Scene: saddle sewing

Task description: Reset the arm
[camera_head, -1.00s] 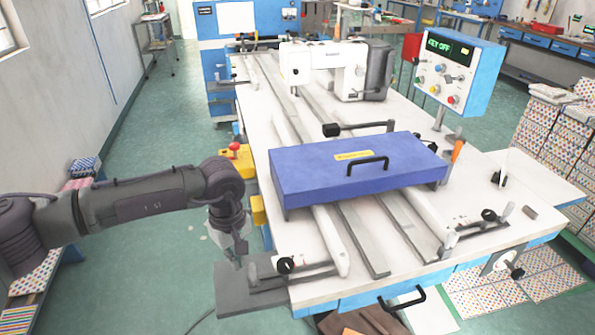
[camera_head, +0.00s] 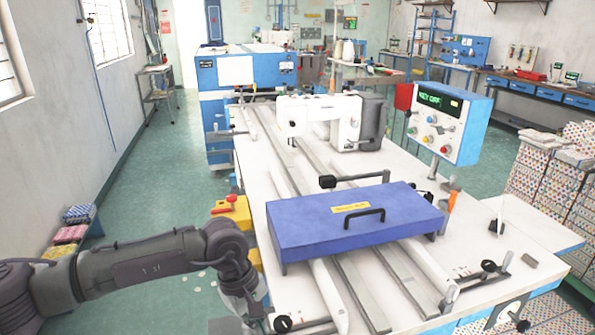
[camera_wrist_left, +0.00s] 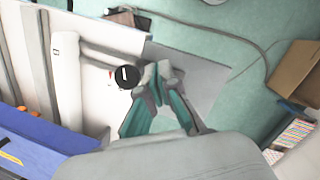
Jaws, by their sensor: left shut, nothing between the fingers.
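My left gripper (camera_wrist_left: 160,82) is in the left wrist view, its fingertips together and empty, close to a black round knob (camera_wrist_left: 124,76) at the table corner. In the head view my left arm comes in from the left and bends down beside the table's near left corner; the fingertips (camera_head: 262,322) are low and partly unclear there. My right gripper is in neither view.
A white sewing table (camera_head: 290,290) with rails holds a blue box with a black handle (camera_head: 352,222) and a white sewing machine (camera_head: 318,118). A control panel (camera_head: 446,120) reads KEY OFF. A yellow box with a red button (camera_head: 232,210) sits at the left edge.

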